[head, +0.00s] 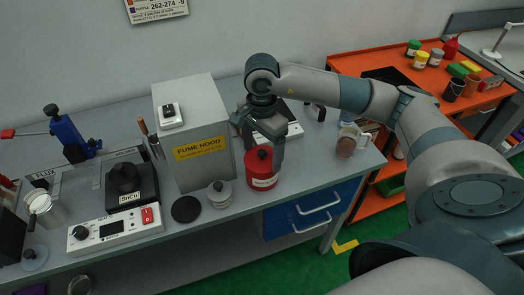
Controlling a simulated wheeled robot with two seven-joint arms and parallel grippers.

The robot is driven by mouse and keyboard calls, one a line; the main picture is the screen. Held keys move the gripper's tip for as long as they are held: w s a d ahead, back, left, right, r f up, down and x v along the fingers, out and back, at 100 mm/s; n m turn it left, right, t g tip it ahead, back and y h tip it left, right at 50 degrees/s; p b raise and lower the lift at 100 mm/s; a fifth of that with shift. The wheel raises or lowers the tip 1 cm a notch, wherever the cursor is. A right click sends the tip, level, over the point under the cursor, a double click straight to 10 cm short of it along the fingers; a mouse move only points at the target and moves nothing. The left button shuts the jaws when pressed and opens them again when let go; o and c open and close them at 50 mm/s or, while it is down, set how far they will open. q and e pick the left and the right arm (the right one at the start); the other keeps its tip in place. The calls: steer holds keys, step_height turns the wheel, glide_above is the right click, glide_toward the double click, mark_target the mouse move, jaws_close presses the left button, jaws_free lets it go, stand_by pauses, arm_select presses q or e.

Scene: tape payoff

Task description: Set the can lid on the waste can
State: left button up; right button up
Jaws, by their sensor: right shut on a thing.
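The red waste can (262,182) with a pale label stands on the grey bench, just right of the fume hood box. A red can lid (258,163) with a dark knob shows at the top of the can. One finger hides part of the lid's right side. My left gripper is not in view.
The fume hood (195,125) stands close left of the can. A lidded grey pot (220,193) and a dark round disc (186,209) lie at the front left. A glass mug (348,143) stands at right. Some bare bench lies between can and mug.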

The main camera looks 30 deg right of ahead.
steer(key=shift+f, duration=0.2)
stand_by(0.3)
steer(key=o, duration=1.2)
steer(key=shift+r, duration=0.15)
steer(key=shift+r+p, duration=1)
steer(key=shift+r, duration=2.4)
